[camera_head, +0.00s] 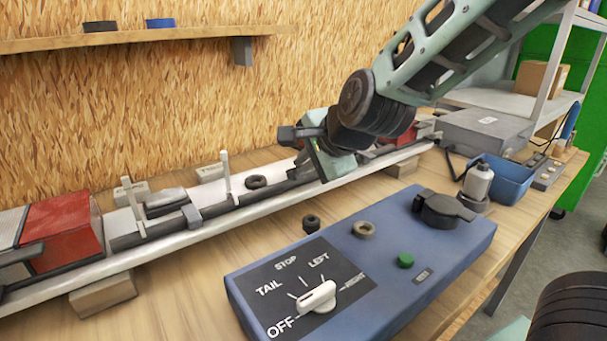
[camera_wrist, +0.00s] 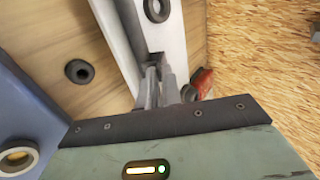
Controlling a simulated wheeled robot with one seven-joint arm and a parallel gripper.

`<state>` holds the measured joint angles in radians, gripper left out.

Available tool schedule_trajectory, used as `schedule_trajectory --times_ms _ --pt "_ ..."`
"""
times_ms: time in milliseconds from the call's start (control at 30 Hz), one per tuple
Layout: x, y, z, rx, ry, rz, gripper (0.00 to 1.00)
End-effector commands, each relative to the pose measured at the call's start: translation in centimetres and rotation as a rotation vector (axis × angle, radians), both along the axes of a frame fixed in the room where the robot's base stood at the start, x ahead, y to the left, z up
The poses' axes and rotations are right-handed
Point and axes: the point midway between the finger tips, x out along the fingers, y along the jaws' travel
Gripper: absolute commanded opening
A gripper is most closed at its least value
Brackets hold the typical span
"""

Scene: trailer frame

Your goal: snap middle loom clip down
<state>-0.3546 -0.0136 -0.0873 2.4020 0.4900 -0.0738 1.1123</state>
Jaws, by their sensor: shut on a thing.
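A white trailer rail (camera_head: 105,265) runs along the bench with a dark cable loom (camera_head: 232,208) on it. Two pale clips stand upright at the loom: a left clip (camera_head: 133,208) and a clip to its right (camera_head: 226,174). My gripper (camera_head: 322,178) is right of both, low over the rail and apart from them. In the wrist view its fingers (camera_wrist: 160,88) are closed together at the end of the visible dark loom (camera_wrist: 128,30), and appear shut on it. The fingers hide the exact contact, and any clip under the gripper is hidden.
A blue switch box (camera_head: 385,255) with a white knob stands in front of the rail. A black ring (camera_head: 257,182) lies on the rail; another (camera_head: 311,223) is on the bench. Red lamps (camera_head: 60,230) sit at the rail's ends. A blue bin (camera_head: 508,180) stands right.

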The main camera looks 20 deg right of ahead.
Motion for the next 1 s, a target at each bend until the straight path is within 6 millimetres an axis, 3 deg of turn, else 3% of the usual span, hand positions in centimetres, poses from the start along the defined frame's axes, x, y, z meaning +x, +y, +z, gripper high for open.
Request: schedule_trajectory --times_ms 33,433,1000 --pt "-0.2 -0.1 -0.9 0.002 -0.011 0.0 0.0" --pt "-1.2 -0.1 -2.1 0.042 -0.178 0.004 0.0" --pt "-2.1 -0.3 -2.9 0.093 -0.407 0.004 0.0"
